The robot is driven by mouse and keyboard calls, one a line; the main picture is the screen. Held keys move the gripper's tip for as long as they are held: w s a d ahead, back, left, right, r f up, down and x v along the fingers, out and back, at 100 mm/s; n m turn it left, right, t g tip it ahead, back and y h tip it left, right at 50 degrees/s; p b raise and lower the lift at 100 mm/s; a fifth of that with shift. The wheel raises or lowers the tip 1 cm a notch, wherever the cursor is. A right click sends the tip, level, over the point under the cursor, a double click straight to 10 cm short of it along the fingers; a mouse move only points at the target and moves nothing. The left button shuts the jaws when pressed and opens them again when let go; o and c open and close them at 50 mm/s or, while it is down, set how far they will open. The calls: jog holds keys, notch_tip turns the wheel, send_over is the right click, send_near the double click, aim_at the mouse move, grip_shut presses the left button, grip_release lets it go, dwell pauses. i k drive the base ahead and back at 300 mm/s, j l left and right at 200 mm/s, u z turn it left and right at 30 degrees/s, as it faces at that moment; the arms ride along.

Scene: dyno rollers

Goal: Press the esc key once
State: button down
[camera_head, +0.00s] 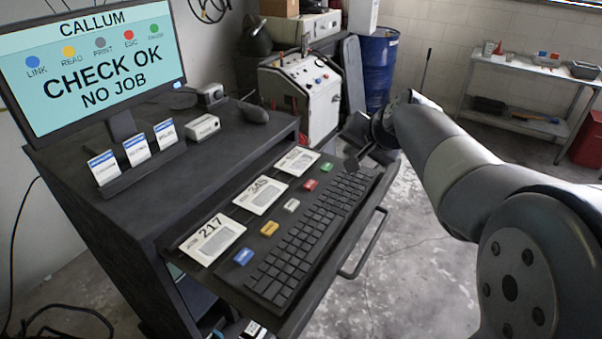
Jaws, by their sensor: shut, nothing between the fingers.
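A row of coloured keys lies on the pull-out tray between the cards and the keyboard. The red key (310,184) has lettering too small to read; the monitor (92,62) shows a red dot labelled ESC. The green key (327,167) is just beyond it, and the white key (291,205) is nearer. My gripper (352,164) is shut and empty. It appears over the far end of the keyboard (312,240), to the right of the green key and apart from the red key. Its exact height above the tray cannot be told.
A yellow key (270,228) and a blue key (243,256) are nearer on the tray (370,200). Several numbered cards (213,238) lie left of the keys. The monitor's cabinet shelf (210,150) rises on the left. A tray handle (372,245) sticks out over open floor.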

aim_at(310, 186)
jog(key=j+z, duration=0.3)
jog(key=j, duration=0.35)
jog(key=j+z, duration=0.3)
jog(key=j, duration=0.4)
